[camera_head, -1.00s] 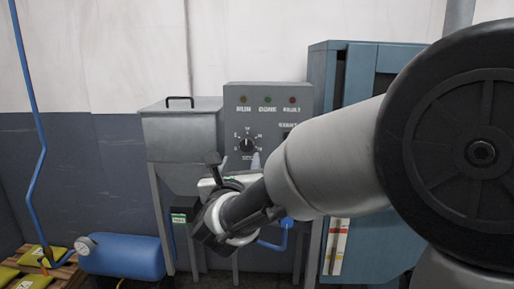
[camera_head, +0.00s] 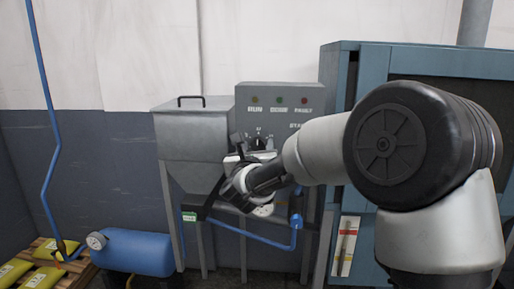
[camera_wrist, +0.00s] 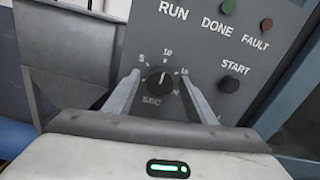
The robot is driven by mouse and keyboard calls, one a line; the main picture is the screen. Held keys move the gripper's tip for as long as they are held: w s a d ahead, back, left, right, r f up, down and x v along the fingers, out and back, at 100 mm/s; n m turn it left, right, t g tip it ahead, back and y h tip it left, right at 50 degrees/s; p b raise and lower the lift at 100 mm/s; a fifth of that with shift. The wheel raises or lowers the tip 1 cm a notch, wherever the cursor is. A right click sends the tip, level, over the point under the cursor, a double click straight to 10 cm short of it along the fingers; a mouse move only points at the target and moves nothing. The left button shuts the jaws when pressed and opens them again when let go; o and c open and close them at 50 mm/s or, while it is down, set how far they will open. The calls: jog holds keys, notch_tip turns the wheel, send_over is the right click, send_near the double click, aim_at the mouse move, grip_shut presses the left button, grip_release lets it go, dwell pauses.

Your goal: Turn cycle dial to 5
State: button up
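The cycle dial (camera_wrist: 157,84) is a round black knob on the grey control panel (camera_wrist: 215,58). In the wrist view its white pointer mark points up, near the 10 label, with 5 to the left and 15 to the right. My gripper (camera_wrist: 162,78) is open, with one finger on each side of the dial. I cannot tell whether the fingers touch it. In the head view the dial (camera_head: 260,142) is partly hidden behind my gripper (camera_head: 256,152).
The start button (camera_wrist: 229,84) sits right of the dial, with the run, done and fault lamps above. A grey hopper (camera_head: 192,135) stands left of the panel and a blue cabinet (camera_head: 343,95) right. A blue tank (camera_head: 140,252) is at lower left.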

jog(key=c, duration=0.9)
jog(key=shift+c, duration=0.2)
jog(key=shift+f+n+b, duration=0.1)
jog(key=shift+n+b, duration=0.2)
jog(key=shift+b, duration=0.15)
jog(key=shift+f+n+b, duration=0.1)
jog(key=shift+n+b, duration=0.4)
jog(key=shift+b, duration=0.1)
jog(key=n+b, duration=0.2)
jog(key=shift+a+n, duration=0.1)
jog(key=shift+n, duration=0.2)
jog(key=n+b, duration=0.1)
jog(key=n, duration=0.2)
jog(key=shift+n, duration=0.3)
jog(key=shift+n+b, duration=0.35)
jog(key=shift+n, duration=1.55)
